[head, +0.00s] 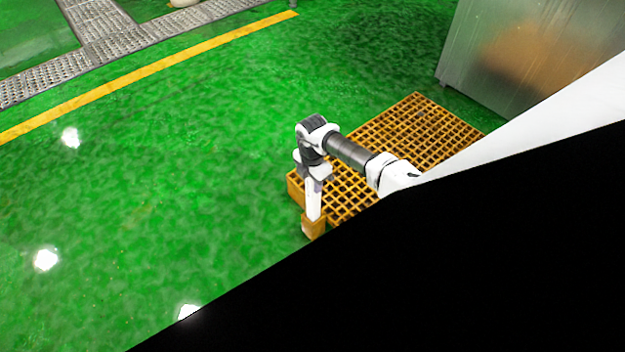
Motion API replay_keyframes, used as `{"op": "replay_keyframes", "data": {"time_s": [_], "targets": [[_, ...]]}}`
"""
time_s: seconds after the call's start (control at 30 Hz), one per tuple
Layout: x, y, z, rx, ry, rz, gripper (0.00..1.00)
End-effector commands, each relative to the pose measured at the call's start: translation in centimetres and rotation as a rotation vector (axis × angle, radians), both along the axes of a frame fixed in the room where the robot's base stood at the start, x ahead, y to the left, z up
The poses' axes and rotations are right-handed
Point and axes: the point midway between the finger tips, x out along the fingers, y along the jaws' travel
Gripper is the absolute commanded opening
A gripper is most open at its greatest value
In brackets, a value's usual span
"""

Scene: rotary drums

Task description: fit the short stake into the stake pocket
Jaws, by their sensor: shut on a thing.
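A short white stake (314,202) hangs upright below my gripper (316,180), which is shut on its upper end. The stake's lower end meets the top of an orange stake pocket (313,229) at the near left corner of a yellow-orange grated deck (415,112). From this view I cannot tell whether the tip is inside the pocket, resting on its rim or just above it. My arm reaches in from the right over the deck. The fingertips are small and partly hidden by my wrist.
The green floor (180,165) to the left of the deck is clear. A metal cabinet (535,50) stands behind the deck at the upper right. A yellow floor line (150,72) and a metal grate walkway (110,40) lie at the upper left. Black covers the lower right.

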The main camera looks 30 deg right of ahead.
Motion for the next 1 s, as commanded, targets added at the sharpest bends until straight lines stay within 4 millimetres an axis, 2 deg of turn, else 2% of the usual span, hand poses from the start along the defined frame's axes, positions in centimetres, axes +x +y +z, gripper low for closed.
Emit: {"op": "replay_keyframes", "data": {"time_s": [0.83,0.87,1.0], "targets": [[0.0,0.0,-2.1,0.000,0.000,0.000,0.00],[0.0,0.0,-2.1,0.000,0.000,0.000,0.35],[0.0,0.0,-2.1,0.000,0.000,0.000,0.53]]}}
